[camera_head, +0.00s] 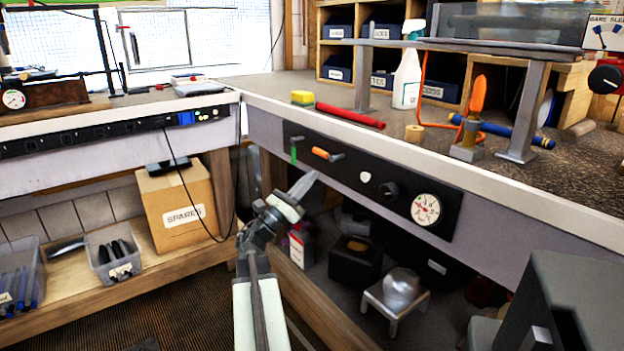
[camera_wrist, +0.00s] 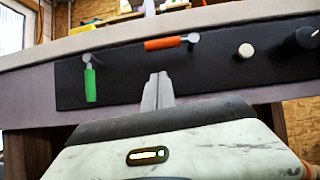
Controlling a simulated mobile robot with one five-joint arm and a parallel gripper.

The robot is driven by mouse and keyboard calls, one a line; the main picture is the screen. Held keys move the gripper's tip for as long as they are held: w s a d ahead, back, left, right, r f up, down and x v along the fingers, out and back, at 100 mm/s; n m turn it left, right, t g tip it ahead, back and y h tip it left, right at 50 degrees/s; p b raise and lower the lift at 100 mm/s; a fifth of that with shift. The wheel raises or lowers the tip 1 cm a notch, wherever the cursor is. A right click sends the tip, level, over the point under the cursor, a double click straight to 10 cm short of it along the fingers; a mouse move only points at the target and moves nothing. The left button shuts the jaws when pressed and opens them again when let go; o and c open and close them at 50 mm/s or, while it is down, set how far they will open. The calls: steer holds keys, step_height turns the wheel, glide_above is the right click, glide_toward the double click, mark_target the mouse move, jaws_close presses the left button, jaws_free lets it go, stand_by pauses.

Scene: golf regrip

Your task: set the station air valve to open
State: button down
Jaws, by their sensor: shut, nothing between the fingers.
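A black panel (camera_head: 345,172) on the bench front carries two levers; which one is the station air valve I cannot tell. The green lever (camera_wrist: 90,84) hangs straight down from its pivot. The orange lever (camera_wrist: 166,43) lies about level, reaching left from its pivot at its right end. Both also show in the head view, green (camera_head: 294,154) left of orange (camera_head: 320,152). My gripper (camera_wrist: 158,80) is shut and empty. In the wrist view its fingertips appear below the orange lever and right of the green one, apart from both.
Right of the levers the panel has a pale round button (camera_head: 365,177), a black knob (camera_head: 389,190) and a dial gauge (camera_head: 426,209). The bench edge (camera_head: 440,163) juts above the panel. Below stand a dark box (camera_head: 355,262) and a small stand (camera_head: 392,310).

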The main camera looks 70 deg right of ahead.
steer(key=b+v, duration=0.4)
steer(key=v, duration=0.5)
steer(key=shift+w, duration=0.35)
steer(key=shift+f, duration=0.15)
